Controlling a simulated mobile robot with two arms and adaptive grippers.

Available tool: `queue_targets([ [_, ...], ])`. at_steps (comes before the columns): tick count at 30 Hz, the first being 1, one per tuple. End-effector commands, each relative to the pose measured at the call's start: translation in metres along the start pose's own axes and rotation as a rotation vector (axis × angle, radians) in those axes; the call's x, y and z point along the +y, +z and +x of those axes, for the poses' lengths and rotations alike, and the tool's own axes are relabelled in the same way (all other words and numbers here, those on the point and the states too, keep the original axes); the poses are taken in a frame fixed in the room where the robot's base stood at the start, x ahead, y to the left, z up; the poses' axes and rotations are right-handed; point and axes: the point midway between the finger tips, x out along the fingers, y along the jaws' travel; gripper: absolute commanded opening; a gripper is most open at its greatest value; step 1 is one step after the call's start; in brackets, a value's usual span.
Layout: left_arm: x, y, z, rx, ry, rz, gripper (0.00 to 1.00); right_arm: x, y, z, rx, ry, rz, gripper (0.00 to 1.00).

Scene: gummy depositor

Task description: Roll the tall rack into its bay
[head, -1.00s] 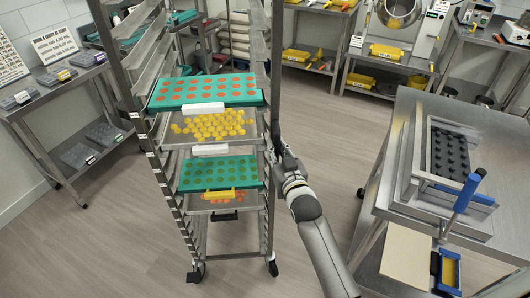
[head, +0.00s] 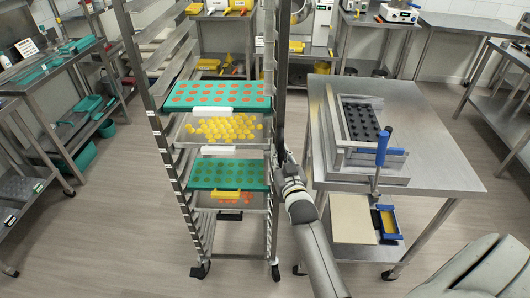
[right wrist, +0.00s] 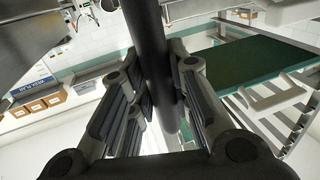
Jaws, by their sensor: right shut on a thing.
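The tall rack (head: 186,205) stands upright on casters in the middle of the head view. It holds a teal tray with orange pieces (head: 218,94), a metal tray of yellow pieces (head: 185,133), and a teal tray with dark green rounds (head: 229,174). A yellow-handled tray sits below. My right gripper (head: 283,163) is at the rack's right front upright. In the right wrist view its fingers (right wrist: 160,85) are closed around a dark vertical post (right wrist: 150,40). My left gripper is not in view. I cannot tell which spot is the bay.
A steel table (head: 440,165) with a black mould (head: 362,122) stands close to the rack's right. Shelved benches (head: 68,88) with green trays stand at the left. Another steel table (head: 510,88) is at the far right. Open floor (head: 110,225) lies left of the rack.

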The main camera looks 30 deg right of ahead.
Motion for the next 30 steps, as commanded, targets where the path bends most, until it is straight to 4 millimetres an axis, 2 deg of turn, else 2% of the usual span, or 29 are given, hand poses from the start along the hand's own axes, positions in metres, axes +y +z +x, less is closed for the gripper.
queue_targets([
  [3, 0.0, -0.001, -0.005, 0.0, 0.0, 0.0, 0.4, 0.014, 0.0, -0.007, -0.004, -0.003, -0.011, 0.0],
  [10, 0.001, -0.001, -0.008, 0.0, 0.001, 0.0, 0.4, 0.028, 0.0, -0.014, -0.002, -0.008, -0.008, 0.0],
  [27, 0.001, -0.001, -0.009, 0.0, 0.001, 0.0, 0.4, 0.035, 0.002, -0.018, -0.004, -0.006, -0.006, 0.0],
  [28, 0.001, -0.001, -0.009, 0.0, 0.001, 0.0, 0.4, 0.035, 0.002, -0.018, -0.004, -0.006, -0.006, 0.2],
  [30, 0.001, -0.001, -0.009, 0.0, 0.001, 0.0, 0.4, 0.035, 0.002, -0.018, -0.005, -0.006, -0.006, 0.28],
])
